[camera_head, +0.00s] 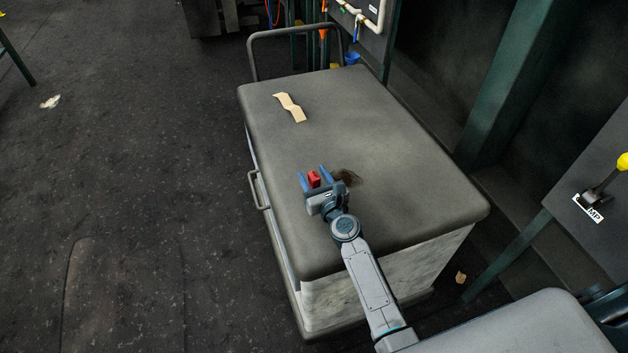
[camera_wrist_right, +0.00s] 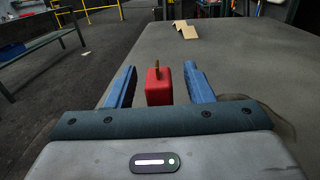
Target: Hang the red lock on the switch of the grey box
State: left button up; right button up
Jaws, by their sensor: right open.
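The red lock (camera_head: 314,178) sits on the grey top of a cart, between the fingers of my right gripper (camera_head: 315,178). In the right wrist view the red lock (camera_wrist_right: 158,86) stands between the two blue fingers (camera_wrist_right: 158,88), with a gap on either side and a brass-coloured part on top. The right gripper is open. The grey box (camera_head: 603,195) is at the right edge of the head view, with a black switch (camera_head: 590,198) and a yellow knob. My left gripper is out of view.
The cart top (camera_head: 400,190) is mostly clear. A folded tan strip (camera_head: 290,107) lies toward its far end, and a dark stain is beside the gripper. A green post (camera_head: 515,80) stands between the cart and the grey box. A bench (camera_wrist_right: 40,42) shows in the wrist view.

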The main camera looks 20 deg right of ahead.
jog(key=shift+s+r, duration=0.1)
grip_shut()
